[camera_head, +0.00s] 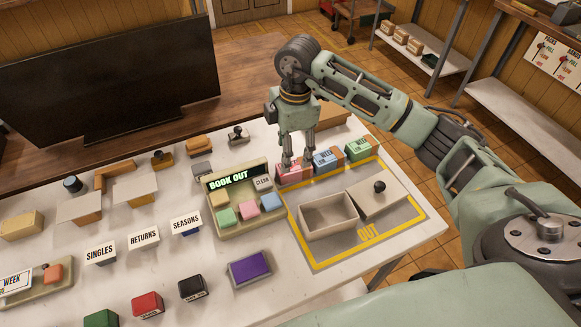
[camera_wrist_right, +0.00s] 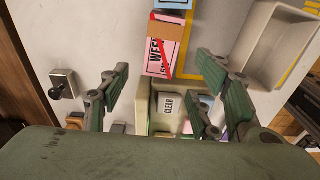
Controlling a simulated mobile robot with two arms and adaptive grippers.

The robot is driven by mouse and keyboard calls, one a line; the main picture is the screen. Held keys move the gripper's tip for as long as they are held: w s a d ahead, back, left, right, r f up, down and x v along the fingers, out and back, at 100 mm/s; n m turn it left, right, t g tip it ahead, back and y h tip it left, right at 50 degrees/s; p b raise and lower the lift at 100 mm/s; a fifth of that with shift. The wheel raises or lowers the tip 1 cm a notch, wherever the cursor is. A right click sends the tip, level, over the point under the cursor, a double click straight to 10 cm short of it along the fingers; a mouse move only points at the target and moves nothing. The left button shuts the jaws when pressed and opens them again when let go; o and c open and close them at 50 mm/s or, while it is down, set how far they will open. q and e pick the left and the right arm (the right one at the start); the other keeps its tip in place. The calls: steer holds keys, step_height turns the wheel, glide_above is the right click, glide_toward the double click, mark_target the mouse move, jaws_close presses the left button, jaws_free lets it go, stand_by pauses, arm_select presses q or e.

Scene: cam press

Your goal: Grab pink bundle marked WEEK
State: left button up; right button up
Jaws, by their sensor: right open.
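The pink bundle marked WEEK (camera_head: 291,177) lies at the left end of a short row of bundles behind the OUT area. It also shows in the right wrist view (camera_wrist_right: 158,58), with a brown band and a red diagonal stripe. My right gripper (camera_head: 298,164) points down just over the pink bundle and partly hides it. Its fingers are apart in the right wrist view (camera_wrist_right: 165,78), with the bundle seen beyond and between the fingertips. Nothing is held. My left gripper is in neither view.
A blue bundle (camera_head: 325,161) and a green bundle (camera_head: 358,150) stand to the right of the pink one. The BOOK OUT box (camera_head: 243,220) is close on the left. An open tray (camera_head: 328,222) and a lid with a black knob (camera_head: 376,204) lie in front.

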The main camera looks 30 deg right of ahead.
mark_target(297, 165)
steer(key=shift+d+m+h, duration=0.3)
steer(key=shift+d, duration=0.55)
steer(key=shift+d+f, duration=0.1)
steer(key=shift+d, duration=0.1)
step_height(297, 165, down, 6)
steer(key=p, duration=0.3)
steer(key=shift+s+f, duration=0.15)
steer(key=shift+f, duration=0.45)
steer(key=shift+c, duration=0.2)
steer(key=c, duration=1.3)
steer(key=shift+o, duration=0.2)
